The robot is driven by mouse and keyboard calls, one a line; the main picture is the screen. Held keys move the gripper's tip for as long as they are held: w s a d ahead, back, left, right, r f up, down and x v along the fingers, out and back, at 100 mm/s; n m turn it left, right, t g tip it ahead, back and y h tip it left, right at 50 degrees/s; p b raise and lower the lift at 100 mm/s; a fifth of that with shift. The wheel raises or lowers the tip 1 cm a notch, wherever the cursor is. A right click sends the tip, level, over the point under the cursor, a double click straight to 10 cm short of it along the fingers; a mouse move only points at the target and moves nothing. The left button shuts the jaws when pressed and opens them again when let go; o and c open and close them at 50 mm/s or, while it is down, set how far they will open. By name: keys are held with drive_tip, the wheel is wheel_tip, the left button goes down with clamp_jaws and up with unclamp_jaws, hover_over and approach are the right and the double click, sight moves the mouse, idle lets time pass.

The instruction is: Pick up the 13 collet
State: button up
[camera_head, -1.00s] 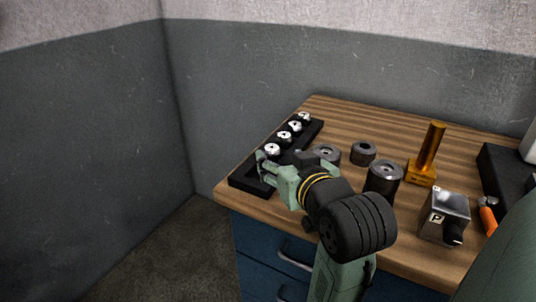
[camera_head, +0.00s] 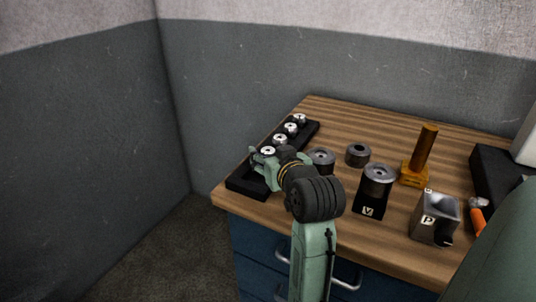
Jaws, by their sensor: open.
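Several collets with bright metal faces stand in a row in a black rack (camera_head: 245,184) at the left of the bench. The nearest collet (camera_head: 268,151) is right at my gripper (camera_head: 264,158). Further collets stand behind it: one (camera_head: 280,139), another (camera_head: 291,128) and the farthest (camera_head: 299,118). No size marks can be read, so I cannot tell which is the 13 collet. My gripper is open, its fingers reaching left over the rack around or beside the nearest collet. My wrist hides part of the rack.
Right of my gripper stand grey round parts (camera_head: 321,160) (camera_head: 358,154), a cylinder on a black block marked V (camera_head: 371,200), a brass post (camera_head: 422,158) and a metal block marked P (camera_head: 434,216). The bench top (camera_head: 345,118) is clear at the back.

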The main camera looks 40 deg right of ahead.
drive_tip(key=shift+c, duration=0.4)
drive_tip(key=c, duration=1.3)
